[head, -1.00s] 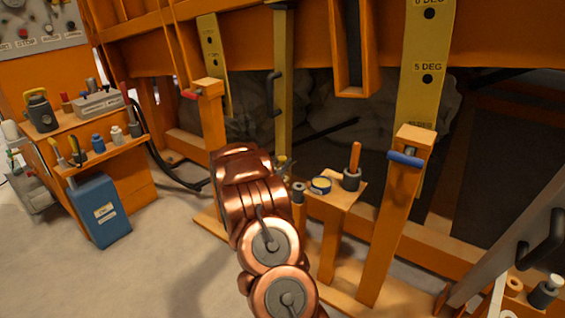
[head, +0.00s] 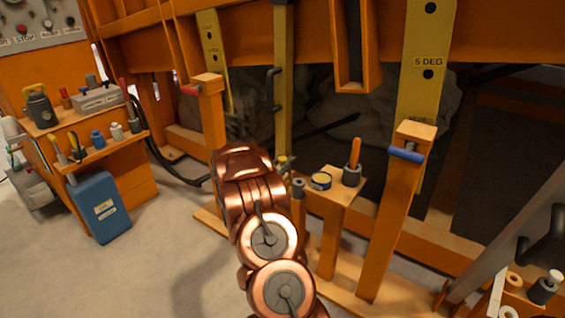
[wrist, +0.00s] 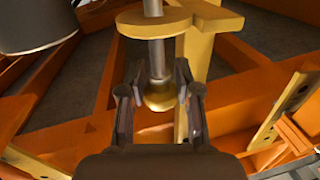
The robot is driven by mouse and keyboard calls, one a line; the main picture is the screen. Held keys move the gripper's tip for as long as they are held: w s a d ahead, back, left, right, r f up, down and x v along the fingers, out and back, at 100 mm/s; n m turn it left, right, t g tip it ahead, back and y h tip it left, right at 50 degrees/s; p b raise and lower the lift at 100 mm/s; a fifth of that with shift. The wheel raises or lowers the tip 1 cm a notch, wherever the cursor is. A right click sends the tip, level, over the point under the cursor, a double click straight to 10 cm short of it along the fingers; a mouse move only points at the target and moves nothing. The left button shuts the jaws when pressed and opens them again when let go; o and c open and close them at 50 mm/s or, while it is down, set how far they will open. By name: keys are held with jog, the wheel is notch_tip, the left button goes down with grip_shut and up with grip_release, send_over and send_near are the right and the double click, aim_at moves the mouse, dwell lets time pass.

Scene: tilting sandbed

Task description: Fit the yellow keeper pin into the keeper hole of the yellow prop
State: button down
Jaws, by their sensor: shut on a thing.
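The yellow keeper pin (wrist: 160,97) is between my gripper's fingers (wrist: 157,76) in the wrist view, its rounded yellow end low and its grey metal shaft rising. My gripper is shut on it. The shaft meets a yellow plate with a rounded end (wrist: 135,22), and grey metal also shows above that plate. The plate joins a yellow upright, seemingly the yellow prop (wrist: 196,60). The keeper hole itself is hidden, so I cannot tell how deep the pin sits. In the head view the yellow prop (head: 283,95) stands behind my copper arm, which hides most of my gripper.
An orange post with a blue handle (head: 406,155) stands farther right. A dark cylinder (wrist: 35,22) fills the wrist view's upper left.

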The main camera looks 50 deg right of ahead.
jog(key=shift+f, duration=1.7)
jog(key=c, duration=0.7)
grip_release()
jog(key=a, duration=0.4)
jog(key=s+a, duration=0.1)
jog(key=a, duration=0.2)
jog(key=s+a, duration=0.1)
jog(key=a, duration=0.3)
jog(key=shift+s+a, duration=0.2)
jog(key=shift+a, duration=0.15)
